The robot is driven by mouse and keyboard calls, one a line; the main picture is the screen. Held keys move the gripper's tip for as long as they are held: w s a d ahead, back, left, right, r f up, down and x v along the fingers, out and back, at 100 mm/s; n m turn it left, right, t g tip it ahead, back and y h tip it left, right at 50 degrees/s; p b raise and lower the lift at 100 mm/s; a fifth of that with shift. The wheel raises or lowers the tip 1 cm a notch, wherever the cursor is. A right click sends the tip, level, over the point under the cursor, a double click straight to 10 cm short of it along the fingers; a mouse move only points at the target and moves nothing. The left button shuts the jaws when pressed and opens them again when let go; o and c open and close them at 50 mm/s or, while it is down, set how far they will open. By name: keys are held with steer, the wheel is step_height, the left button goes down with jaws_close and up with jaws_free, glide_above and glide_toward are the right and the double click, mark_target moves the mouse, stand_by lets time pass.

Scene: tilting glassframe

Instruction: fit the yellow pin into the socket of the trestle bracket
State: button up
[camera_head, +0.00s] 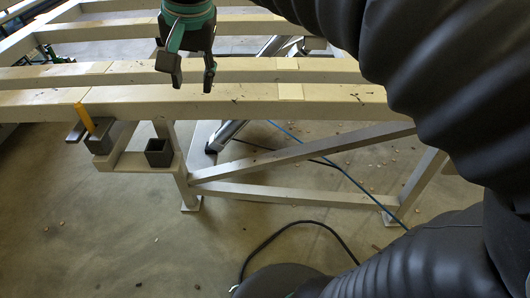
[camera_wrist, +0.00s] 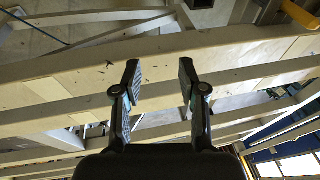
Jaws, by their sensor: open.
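The yellow pin (camera_head: 85,118) sits tilted at the left end of the trestle bracket (camera_head: 140,162), in or against a dark square block (camera_head: 103,138); I cannot tell which. It also shows as a yellow bar (camera_wrist: 300,14) at the top right of the wrist view. The bracket's open dark square socket (camera_head: 159,151) is to the right of the pin and appears empty. It is partly seen at the top edge of the wrist view (camera_wrist: 200,4). My gripper (camera_head: 193,80) is open and empty, above the trestle beams, up and right of the pin and apart from it.
Long pale beams (camera_head: 235,97) run across the trestle just below and behind my gripper. A diagonal brace (camera_head: 300,160) and legs stand under it. A blue cable (camera_head: 330,165) and a black cable (camera_head: 290,226) lie below. The floor at lower left is clear apart from small debris.

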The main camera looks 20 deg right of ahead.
steer(key=s+d+f+n+t, duration=0.1)
steer(key=s+d+f+n, duration=0.1)
steer(key=s+d+f, duration=0.2)
steer(key=s+d+f+n+t, duration=0.1)
steer(key=s+d+f+n, duration=0.1)
steer(key=s+d+f, duration=0.3)
steer(key=s+f, duration=0.3)
steer(key=f, duration=0.3)
steer(key=shift+s+f+n+h, duration=0.25)
steer(key=shift+s+n+h, duration=0.15)
steer(key=shift+s+d, duration=0.1)
steer(key=shift+d, duration=0.05)
